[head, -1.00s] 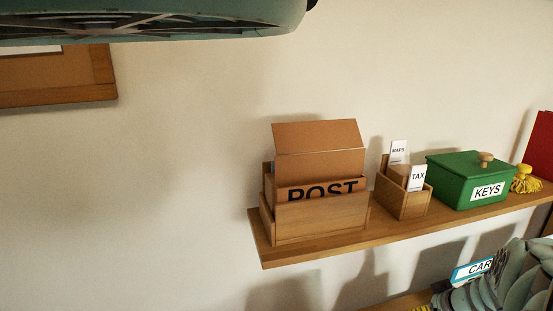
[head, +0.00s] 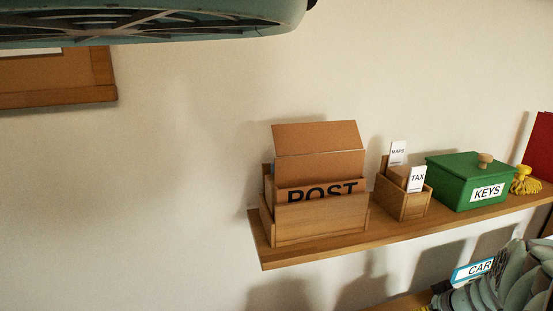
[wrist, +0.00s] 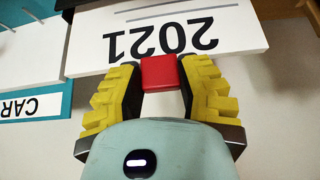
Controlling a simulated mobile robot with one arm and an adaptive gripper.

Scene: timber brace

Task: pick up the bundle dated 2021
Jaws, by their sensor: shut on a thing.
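The bundle dated 2021 (wrist: 235,22) is a white block with black "2021" lettering, upside down in the wrist view. A red block-like tab (wrist: 160,71) sits at its near edge. My gripper (wrist: 161,86) has yellow ridged fingers, shut on the red tab from both sides. The bundle lies just beyond the fingertips, and its far part is cut off by the frame. I cannot make out the bundle in the head view, where my arm fills the lower right corner.
A blue-edged "CAR" label (wrist: 32,106) is left of the bundle; a CAR label also shows in the head view (head: 474,271). The upper shelf (head: 345,244) holds a POST box (head: 320,222), a wooden card holder (head: 403,204) and a green KEYS box (head: 465,180).

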